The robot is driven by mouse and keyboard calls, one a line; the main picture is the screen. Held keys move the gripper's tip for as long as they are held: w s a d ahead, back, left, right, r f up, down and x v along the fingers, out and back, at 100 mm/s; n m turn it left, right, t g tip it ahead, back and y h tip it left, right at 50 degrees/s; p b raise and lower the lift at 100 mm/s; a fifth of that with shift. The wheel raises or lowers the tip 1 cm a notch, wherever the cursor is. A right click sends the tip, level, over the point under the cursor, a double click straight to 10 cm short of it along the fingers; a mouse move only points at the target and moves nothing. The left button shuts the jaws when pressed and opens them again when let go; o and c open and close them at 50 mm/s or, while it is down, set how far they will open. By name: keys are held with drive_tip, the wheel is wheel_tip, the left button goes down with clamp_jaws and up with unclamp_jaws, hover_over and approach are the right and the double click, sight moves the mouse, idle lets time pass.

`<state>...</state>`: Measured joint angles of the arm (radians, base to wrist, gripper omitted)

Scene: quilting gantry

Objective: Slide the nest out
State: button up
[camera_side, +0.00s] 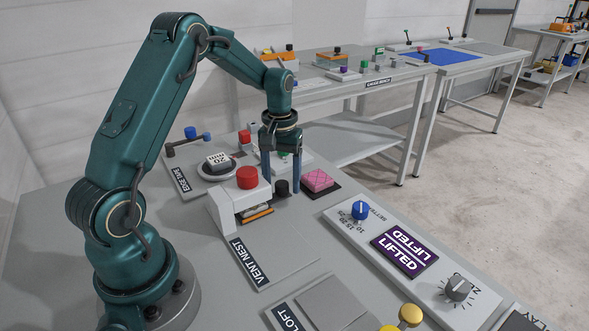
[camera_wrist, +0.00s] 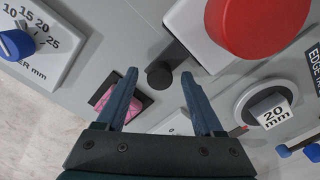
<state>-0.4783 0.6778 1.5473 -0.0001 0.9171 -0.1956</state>
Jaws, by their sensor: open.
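The VENT NEST station has a white housing (camera_side: 222,208) with a red button (camera_side: 247,177) on top. An orange and dark layered piece, which looks like the nest (camera_side: 257,212), shows in the opening under the housing. A black round knob (camera_side: 282,187) stands beside the housing. In the wrist view this knob (camera_wrist: 159,75) sits at the end of a dark bar running to the white housing. My gripper (camera_side: 281,188) is open and points down, with its fingers on either side of the knob. In the wrist view my gripper (camera_wrist: 159,74) shows a gap to each side of the knob.
A pink quilted block (camera_side: 318,180) on a dark pad lies just right of my gripper. A control panel with a blue knob (camera_side: 360,210) and a purple LIFTED display (camera_side: 404,250) is at right. An EDGE TAPE station with a 20 mm dial (camera_side: 217,162) is behind. The front plate is clear.

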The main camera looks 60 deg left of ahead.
drive_tip(key=shift+f, duration=0.4)
clamp_jaws()
drive_tip(key=shift+r, duration=0.1)
idle(1.1)
